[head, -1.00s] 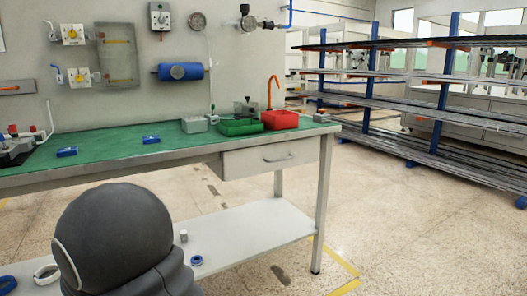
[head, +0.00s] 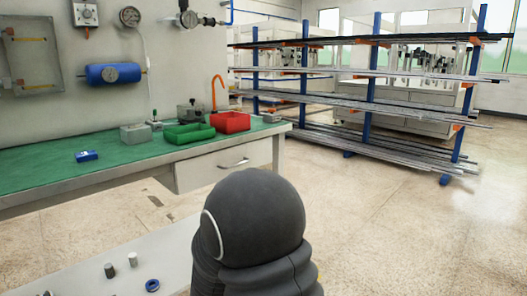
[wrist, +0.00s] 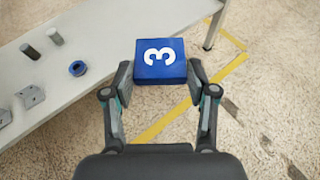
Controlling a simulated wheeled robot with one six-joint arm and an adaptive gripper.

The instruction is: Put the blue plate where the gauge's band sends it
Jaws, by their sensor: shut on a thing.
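The blue plate (wrist: 160,58), a square with a white 3 on its face, is in my gripper (wrist: 161,74). The fingers are shut on its left and right sides, and it is held above the floor, beside the pale bench shelf. The head view shows neither plate nor gripper. The round gauge (head: 130,16) hangs on the wall at upper left; its needle and bands are too small to read. A green bin (head: 188,135) and a red bin (head: 231,122) stand side by side at the right end of the green bench top.
A grey box (head: 135,134) stands left of the green bin. The lower shelf (wrist: 62,78) holds a blue ring (wrist: 77,68), pegs and brackets. A bar rack (head: 367,100) stands at right; floor before it is clear.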

